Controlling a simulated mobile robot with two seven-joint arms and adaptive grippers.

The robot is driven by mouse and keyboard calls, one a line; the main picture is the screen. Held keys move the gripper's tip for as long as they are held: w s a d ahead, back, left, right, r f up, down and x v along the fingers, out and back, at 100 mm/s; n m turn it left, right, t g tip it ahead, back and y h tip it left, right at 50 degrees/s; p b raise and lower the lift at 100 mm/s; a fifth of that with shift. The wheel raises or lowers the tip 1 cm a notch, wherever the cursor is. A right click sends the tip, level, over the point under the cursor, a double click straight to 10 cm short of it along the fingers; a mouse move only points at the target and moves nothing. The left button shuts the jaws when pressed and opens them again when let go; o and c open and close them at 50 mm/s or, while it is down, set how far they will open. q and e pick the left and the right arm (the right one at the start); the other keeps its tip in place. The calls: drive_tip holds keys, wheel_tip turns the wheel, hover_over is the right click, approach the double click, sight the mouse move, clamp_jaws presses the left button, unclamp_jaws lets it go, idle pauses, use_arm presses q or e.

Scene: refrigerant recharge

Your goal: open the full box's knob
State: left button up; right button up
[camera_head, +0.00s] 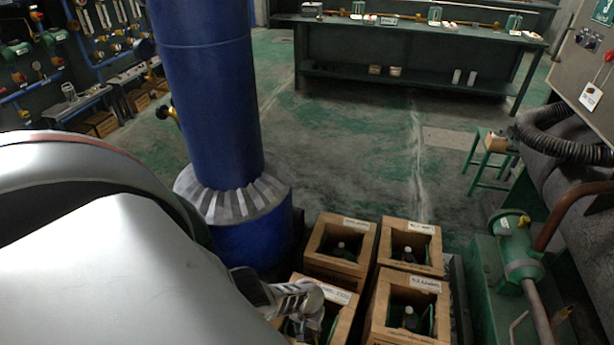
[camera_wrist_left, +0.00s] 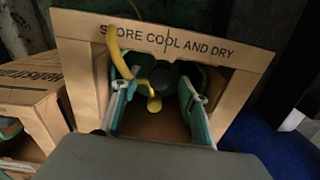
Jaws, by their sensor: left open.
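My left gripper (camera_head: 304,312) reaches down into the front left of several open-topped brown boxes (camera_head: 340,297) in the head view. In the left wrist view, its two fingers (camera_wrist_left: 157,108) are open inside a box (camera_wrist_left: 245,62) printed "STORE COOL AND DRY". A curved yellow hose or handle (camera_wrist_left: 114,52) rises at the left finger. Dark parts behind are partly hidden. Which box is the full one cannot be read. My right gripper is not in view.
Neighbouring boxes with dark bottles stand behind (camera_head: 341,246) and to the right (camera_head: 407,308), close together. A large blue column (camera_head: 210,90) rises just left of them. Green machinery with a pipe (camera_head: 517,250) stands at the right. Open floor lies beyond.

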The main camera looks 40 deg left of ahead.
sight(307, 332)
use_arm(q)
drive_tip(key=shift+r, duration=0.1)
wheel_tip(307, 332, up, 12)
idle(1.1)
idle(0.4)
drive_tip(key=s+d+r+m+t+h, duration=0.1)
drive_tip(key=s+d+r+m+t, duration=0.15)
drive_tip(key=d+m+t, duration=0.35)
drive_tip(key=s+d+r+m+t+h, duration=0.1)
drive_tip(key=d+r+t, duration=0.3)
drive_tip(key=r, duration=0.8)
drive_tip(key=shift+s+d+m+t, duration=0.3)
drive_tip(key=shift+s+d+m, duration=0.15)
drive_tip(key=shift+d, duration=0.4)
